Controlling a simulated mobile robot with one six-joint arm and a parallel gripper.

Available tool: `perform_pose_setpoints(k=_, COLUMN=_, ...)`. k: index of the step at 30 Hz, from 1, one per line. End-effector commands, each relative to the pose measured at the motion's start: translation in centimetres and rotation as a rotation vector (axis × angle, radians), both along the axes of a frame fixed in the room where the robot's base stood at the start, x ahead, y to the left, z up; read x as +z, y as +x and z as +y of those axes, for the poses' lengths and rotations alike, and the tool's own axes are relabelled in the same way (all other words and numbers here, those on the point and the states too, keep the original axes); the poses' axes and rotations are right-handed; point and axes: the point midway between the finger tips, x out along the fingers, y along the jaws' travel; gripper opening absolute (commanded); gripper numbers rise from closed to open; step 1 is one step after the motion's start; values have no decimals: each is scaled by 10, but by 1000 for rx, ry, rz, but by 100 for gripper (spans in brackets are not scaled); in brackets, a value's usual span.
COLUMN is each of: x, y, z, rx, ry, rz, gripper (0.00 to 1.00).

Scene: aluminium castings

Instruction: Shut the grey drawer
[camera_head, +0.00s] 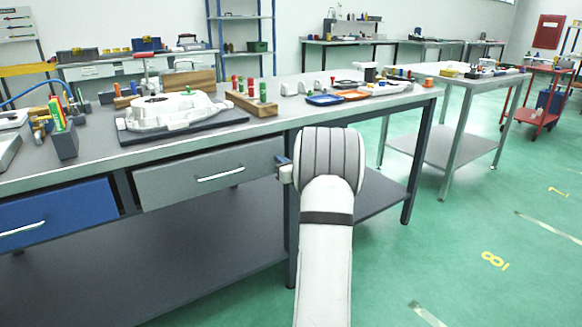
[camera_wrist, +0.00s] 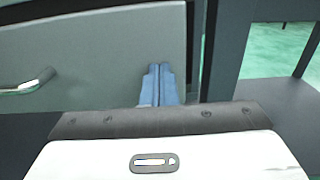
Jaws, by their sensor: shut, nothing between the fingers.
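The grey drawer (camera_head: 165,186) is under the top of the near workbench, with a silver bar handle (camera_head: 220,174) across its front. In the wrist view the grey drawer front (camera_wrist: 100,50) fills the upper left, with the handle (camera_wrist: 28,82) at the far left. My gripper (camera_wrist: 157,72) has its blue fingers together and empty, pointing at the drawer front near its right edge. They touch it or are very close. In the head view my gripper (camera_head: 283,165) is partly hidden behind my wrist.
A blue drawer (camera_head: 60,215) sits left of the grey one. A dark bench leg (camera_wrist: 223,50) stands just right of the grey drawer. The bench top holds a white casting (camera_head: 170,112) and a peg block (camera_head: 250,102). Green floor (camera_head: 460,250) is clear to the right.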

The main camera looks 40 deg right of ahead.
Motion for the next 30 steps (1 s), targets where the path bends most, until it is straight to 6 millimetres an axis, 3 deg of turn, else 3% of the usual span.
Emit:
perform_pose_setpoints(k=7, x=0, y=15, z=-5, rx=-5, ry=1, rz=0, gripper=0)
perform_pose_setpoints(k=21, x=3, y=17, z=-7, rx=-8, ry=0, rz=-6, gripper=0)
perform_pose_setpoints(k=26, x=3, y=9, z=-5, rx=-8, ry=-1, rz=-7, gripper=0)
perform_pose_setpoints(k=30, x=1, y=-10, z=-1, rx=-7, ry=0, rz=-4, gripper=0)
